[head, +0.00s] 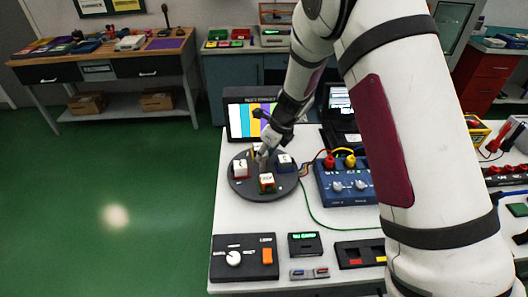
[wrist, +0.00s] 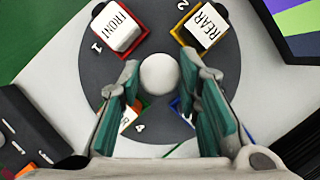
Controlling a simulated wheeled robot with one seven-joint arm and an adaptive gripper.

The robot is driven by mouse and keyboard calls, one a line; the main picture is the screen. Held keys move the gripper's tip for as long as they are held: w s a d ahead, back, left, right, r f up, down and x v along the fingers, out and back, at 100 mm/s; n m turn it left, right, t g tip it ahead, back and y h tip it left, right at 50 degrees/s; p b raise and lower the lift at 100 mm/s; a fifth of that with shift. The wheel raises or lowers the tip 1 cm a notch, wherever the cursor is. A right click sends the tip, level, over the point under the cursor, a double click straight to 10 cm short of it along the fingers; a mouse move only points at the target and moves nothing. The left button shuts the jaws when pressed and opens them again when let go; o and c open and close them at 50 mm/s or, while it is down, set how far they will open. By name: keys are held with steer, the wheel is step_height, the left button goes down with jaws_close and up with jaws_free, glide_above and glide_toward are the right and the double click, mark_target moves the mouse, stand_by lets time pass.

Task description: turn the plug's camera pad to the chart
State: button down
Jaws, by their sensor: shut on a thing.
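A round dark turntable (head: 247,190) lies on the white bench; it also shows in the wrist view (wrist: 160,17). It carries several pads with white blocks: FRONT (wrist: 120,25) on a red base, REAR (wrist: 205,28) on a yellow base, and two more partly hidden by my fingers, on green and blue bases. I cannot tell which is the plug's camera pad. My gripper (wrist: 160,68) is shut on the round white knob (wrist: 160,76) at the turntable's centre. The colour-striped chart screen (head: 243,118) stands behind the turntable; its corner shows in the wrist view (wrist: 293,20).
A blue power unit (head: 347,186) with red and yellow plugs stands right of the turntable, with a green cable in front. A black box with a white dial (head: 245,256) and a small display box (head: 304,245) are nearer. The green floor at left is clear.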

steer(key=shift+w+n+g+y+b, duration=0.15)
steer(key=shift+n+g+b, duration=0.35)
steer(key=shift+n, duration=0.6)
steer(key=shift+n+g+y+b, duration=0.3)
steer(key=shift+n+b, duration=0.3)
steer(key=shift+n, duration=0.5)
steer(key=shift+d+n+g+b, duration=0.1)
steer(key=shift+n+g+b, duration=0.3)
steer(key=shift+n+b, duration=0.45)
steer(key=shift+n+g+b, duration=0.4)
steer(key=shift+n, duration=0.85)
steer(key=shift+w+n+g+h+b, duration=0.15)
steer(key=shift+n+g+b, duration=0.3)
steer(key=shift+n, duration=0.5)
steer(key=shift+n+g+h+b, duration=0.1)
steer(key=shift+n+g+b, duration=0.15)
steer(key=shift+n+b, duration=0.55)
steer(key=shift+n+g+h+b, duration=0.3)
steer(key=shift+n+g+b, duration=0.3)
steer(key=shift+n, duration=1.65)
steer(key=c, duration=1.2)
jaws_free()
